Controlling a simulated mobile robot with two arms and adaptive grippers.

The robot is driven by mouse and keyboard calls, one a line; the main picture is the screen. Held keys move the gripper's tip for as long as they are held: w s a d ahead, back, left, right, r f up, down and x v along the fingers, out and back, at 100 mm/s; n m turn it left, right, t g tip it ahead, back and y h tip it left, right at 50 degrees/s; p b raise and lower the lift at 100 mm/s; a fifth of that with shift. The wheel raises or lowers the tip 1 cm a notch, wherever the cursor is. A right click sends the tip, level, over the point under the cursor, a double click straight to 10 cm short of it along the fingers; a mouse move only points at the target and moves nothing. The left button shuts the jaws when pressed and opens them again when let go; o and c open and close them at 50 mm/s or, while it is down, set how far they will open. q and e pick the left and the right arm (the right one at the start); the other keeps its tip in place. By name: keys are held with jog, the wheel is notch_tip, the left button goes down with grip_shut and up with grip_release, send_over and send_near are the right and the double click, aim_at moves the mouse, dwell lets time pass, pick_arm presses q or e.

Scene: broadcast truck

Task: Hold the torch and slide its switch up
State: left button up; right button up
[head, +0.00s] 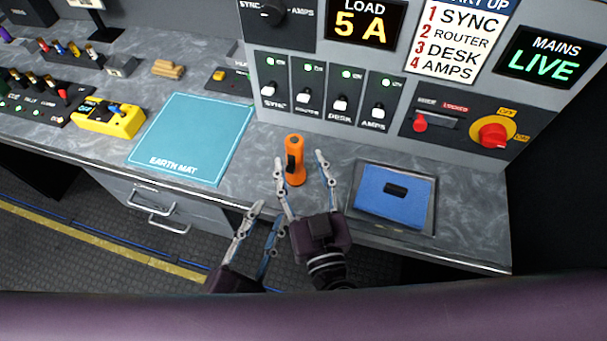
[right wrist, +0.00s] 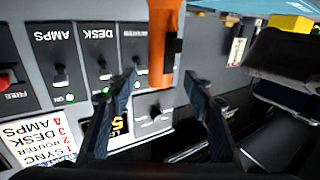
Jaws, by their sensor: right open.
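The orange torch (head: 295,174) appears to stand upright near the counter's front edge, with a dark switch (head: 292,161) on its side. My right gripper (head: 301,162) is open, with one finger to each side of the torch in the head view and visible gaps. In the right wrist view the torch (right wrist: 161,40) comes down from the top, its end between the open fingertips (right wrist: 163,78); its dark switch (right wrist: 173,47) faces right there. My left gripper (head: 268,211) is open and empty, lower left of the torch, in front of the counter edge.
A blue earth mat (head: 195,135) lies left of the torch, and a tray (head: 435,205) with a blue pad (head: 396,197) lies right. The switch panel (head: 330,125) rises close behind. A yellow device (head: 110,118) sits further left. Drawers (head: 165,205) are below the counter.

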aim_at(297, 155)
jog(key=w, duration=0.2)
jog(key=w+a, duration=0.1)
jog(key=w, duration=0.2)
jog(key=shift+w, duration=0.25)
jog(key=shift+c, duration=0.4)
